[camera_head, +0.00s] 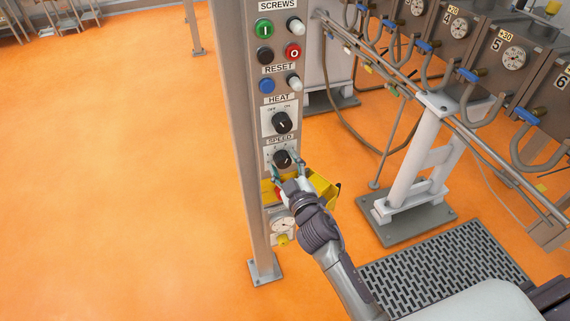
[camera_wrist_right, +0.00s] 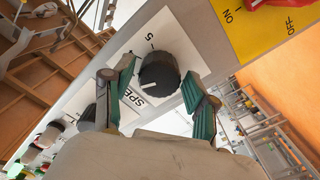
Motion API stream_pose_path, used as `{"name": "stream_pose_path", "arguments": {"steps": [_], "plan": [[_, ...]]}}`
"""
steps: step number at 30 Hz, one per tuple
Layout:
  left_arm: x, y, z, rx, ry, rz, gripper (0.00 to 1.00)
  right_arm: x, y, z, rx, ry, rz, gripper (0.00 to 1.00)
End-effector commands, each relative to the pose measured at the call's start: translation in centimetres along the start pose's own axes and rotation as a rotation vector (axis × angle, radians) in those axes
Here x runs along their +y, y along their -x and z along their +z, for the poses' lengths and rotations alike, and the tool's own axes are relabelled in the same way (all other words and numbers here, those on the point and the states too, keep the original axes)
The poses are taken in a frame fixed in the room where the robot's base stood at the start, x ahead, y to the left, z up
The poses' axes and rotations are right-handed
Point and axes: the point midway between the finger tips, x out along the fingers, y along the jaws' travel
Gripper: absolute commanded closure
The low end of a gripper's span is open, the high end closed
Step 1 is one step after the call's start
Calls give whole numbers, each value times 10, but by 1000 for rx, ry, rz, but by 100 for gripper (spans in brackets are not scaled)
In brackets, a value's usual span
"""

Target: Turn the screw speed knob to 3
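The black speed knob (camera_head: 283,158) sits on a white plate under the SPEED label, low on the grey control post. It also shows in the right wrist view (camera_wrist_right: 160,72), with a white pointer line on its face and a "5" printed beside it. The other scale marks are mostly hidden or too small to read. My right gripper (camera_head: 286,167) is at the knob. In the wrist view its two green-padded fingers (camera_wrist_right: 157,82) stand open, one on each side of the knob, with small gaps apparent. My left gripper is not in view.
The HEAT knob (camera_head: 282,122) is just above. Several push buttons, including a red one (camera_head: 293,52), sit higher. A yellow box (camera_head: 322,187) with a red switch is directly below the speed plate. Pipes and a white stand (camera_head: 415,165) are to the right; open orange floor lies left.

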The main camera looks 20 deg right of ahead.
Motion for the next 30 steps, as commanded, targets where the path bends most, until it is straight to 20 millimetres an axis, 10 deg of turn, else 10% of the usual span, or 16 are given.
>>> {"name": "stream_pose_path", "arguments": {"steps": [13,30], "plan": [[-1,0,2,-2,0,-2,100,0,8,0,0,-1,0,32],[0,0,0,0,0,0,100,-1,111,1,-2,-2,-1,32]]}}
